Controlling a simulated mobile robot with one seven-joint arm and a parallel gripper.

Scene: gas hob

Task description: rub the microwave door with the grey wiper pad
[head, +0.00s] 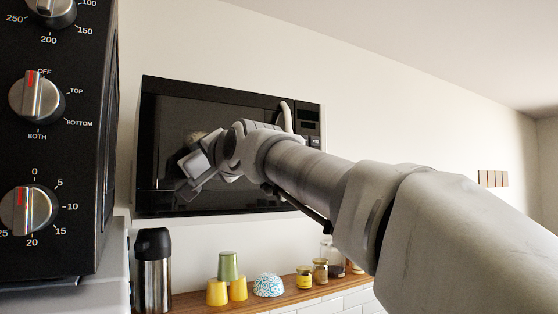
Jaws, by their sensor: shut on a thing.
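The microwave (165,110) hangs on the wall, with a glossy black door, a curved light handle (286,116) and a control panel at its right. Its door looks closed. My arm reaches in from the lower right and my gripper (198,170) is in front of the left-middle of the door. A grey, flat-sided block at the gripper's end looks like the wiper pad (190,163), held in the jaws. I cannot tell whether it touches the door or is just short of it. My arm hides the door's lower right part.
An oven panel with knobs (35,97) stands close at the left. Below the microwave, a wooden shelf (195,301) carries a steel flask (153,275), green and yellow cups (228,267), a patterned bowl (268,285) and several jars (320,270). The wall at the right is mostly bare.

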